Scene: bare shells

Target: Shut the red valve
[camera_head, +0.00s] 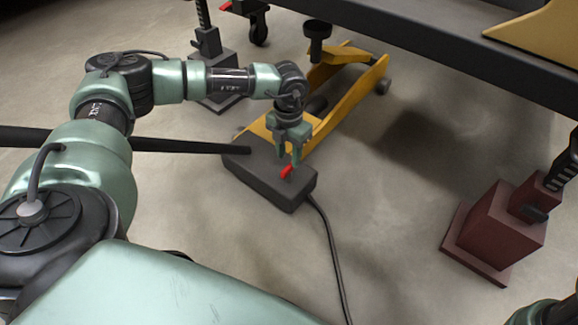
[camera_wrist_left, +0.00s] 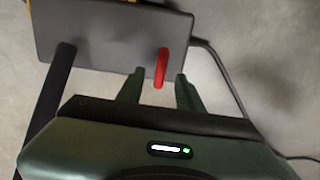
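The red valve (camera_head: 286,171) is a small red lever on the top of a dark grey box (camera_head: 261,176), near its right end, at the base of a yellow floor jack. My left gripper (camera_head: 289,160) points down just above the valve. In the left wrist view the red valve (camera_wrist_left: 161,68) lies between the two green fingertips of the left gripper (camera_wrist_left: 158,82), with a gap on each side. The fingers are apart and do not appear to touch it. Of my right arm only a small part shows at the lower right corner; its gripper is out of view.
The yellow jack (camera_head: 352,88) stands behind the box under a dark raised beam (camera_head: 420,38). A black handle (camera_head: 190,146) runs left from the box. A black cable (camera_head: 331,245) trails across the floor. A dark red stand (camera_head: 495,232) is at right. Floor between is clear.

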